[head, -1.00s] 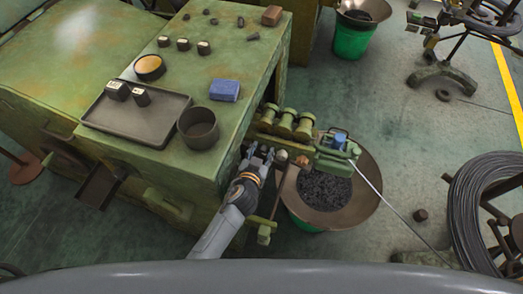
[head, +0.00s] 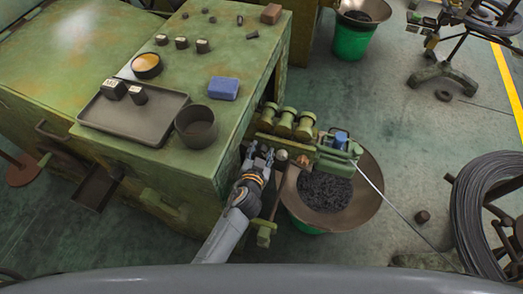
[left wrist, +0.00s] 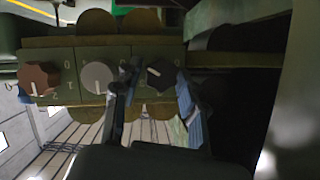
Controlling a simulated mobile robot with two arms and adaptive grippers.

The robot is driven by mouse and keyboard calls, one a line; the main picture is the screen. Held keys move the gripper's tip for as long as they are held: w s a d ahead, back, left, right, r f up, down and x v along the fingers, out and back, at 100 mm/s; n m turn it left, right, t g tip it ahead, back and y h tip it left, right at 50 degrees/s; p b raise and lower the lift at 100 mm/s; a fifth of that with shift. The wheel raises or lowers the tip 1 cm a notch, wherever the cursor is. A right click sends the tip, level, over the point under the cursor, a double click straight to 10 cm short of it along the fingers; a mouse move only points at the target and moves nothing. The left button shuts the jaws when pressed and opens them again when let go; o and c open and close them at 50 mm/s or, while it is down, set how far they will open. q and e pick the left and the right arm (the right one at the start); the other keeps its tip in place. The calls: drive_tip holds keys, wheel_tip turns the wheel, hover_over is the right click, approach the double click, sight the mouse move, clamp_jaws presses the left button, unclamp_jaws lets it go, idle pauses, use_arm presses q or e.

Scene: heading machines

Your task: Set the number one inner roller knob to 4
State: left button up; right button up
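In the left wrist view three pointer knobs sit in a row on the green roller block: a brown one (left wrist: 38,78) at left, a pale grey one (left wrist: 97,77) in the middle and a black one (left wrist: 160,73) at right. Worn figures surround them; I cannot read which knob is number one. My left gripper (left wrist: 155,82) is open, its fingertips on either side of the black knob; contact cannot be told. In the head view my left gripper (head: 258,160) is at the machine's side, left of the grey knob (head: 282,155). My right gripper is not in view.
Green rollers (head: 285,122) stand just behind the knobs. The machine's cabinet top holds a dark tray (head: 150,128), a dark cup (head: 197,127) and a blue block (head: 223,88). A wide basin (head: 365,205) of dark pieces is at right, with a wire coil (head: 485,205) beyond.

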use_arm(q)
drive_tip(key=v, duration=1.2)
drive_tip(key=shift+s+a, duration=0.1)
idle(0.4)
